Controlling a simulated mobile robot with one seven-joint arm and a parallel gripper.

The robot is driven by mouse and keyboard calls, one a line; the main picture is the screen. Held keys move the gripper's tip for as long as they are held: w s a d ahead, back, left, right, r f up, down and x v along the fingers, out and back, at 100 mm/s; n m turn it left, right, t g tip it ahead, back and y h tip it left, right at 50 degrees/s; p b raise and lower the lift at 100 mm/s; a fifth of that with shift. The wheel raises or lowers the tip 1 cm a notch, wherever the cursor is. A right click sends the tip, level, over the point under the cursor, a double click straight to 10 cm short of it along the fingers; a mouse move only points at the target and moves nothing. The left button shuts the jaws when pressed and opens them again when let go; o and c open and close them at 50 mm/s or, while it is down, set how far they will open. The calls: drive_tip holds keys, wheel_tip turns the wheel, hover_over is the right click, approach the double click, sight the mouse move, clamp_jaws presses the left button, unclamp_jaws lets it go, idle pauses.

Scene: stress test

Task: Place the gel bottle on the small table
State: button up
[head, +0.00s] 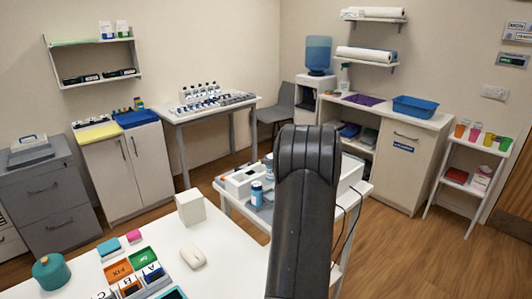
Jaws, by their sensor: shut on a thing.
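My dark arm (305,200) rises through the middle of the view, and my gripper does not show. I cannot make out a gel bottle for certain. A small blue bottle with a white label (257,191) stands on a low white table (233,207) in the middle, just left of my arm. A small white table (456,187) with a lower shelf stands at the right wall and holds several coloured cups. I cannot tell which of these is the small table. My arm hides part of the middle table.
A white worktop (225,262) at the front left carries a white cube (190,207), a teal jar (51,272) and coloured boxes. A cabinet with a blue tub (421,108) stands at the back right. Dark cables hang beside the middle table. Wooden floor (400,250) is clear at the right.

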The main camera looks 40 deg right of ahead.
drive_tip(key=shift+f, duration=3.95)
drive_tip(key=shift+f, duration=0.25)
drive_tip(key=o, duration=1.2)
drive_tip(key=v, duration=1.1)
drive_tip(key=shift+w, duration=0.1)
